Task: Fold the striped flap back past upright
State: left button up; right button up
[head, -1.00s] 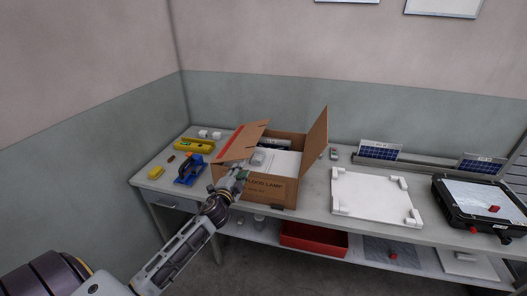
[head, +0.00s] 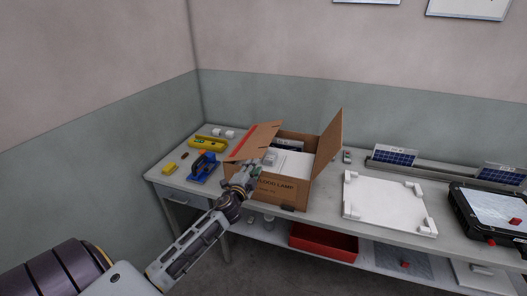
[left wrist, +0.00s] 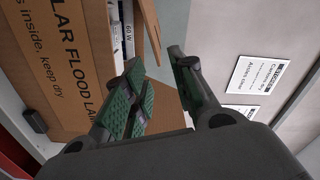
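The striped flap (head: 257,141) is the left flap of an open cardboard box (head: 282,192). It has a red stripe along its left part and slants up above the box's left side. My left gripper (head: 262,165) is at the front left of the box opening, close below the flap. In the left wrist view the left gripper (left wrist: 154,60) has its green-padded fingers apart, with nothing clearly between them. A brown cardboard panel (left wrist: 148,22) shows just beyond the fingertips; I cannot tell whether they touch it. My right gripper is not in view.
The box's right flap (head: 330,140) stands up. Left of the box are a blue tool (head: 203,168) and a yellow level (head: 207,143). A white board (head: 388,203) lies to the right. A red bin (head: 323,243) sits on the lower shelf.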

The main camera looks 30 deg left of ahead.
aim_at(263, 151)
pick_arm(q)
jog(key=shift+p+x, duration=0.6)
jog(key=shift+x, duration=5.95)
jog(key=shift+d, duration=0.1)
grip_shut()
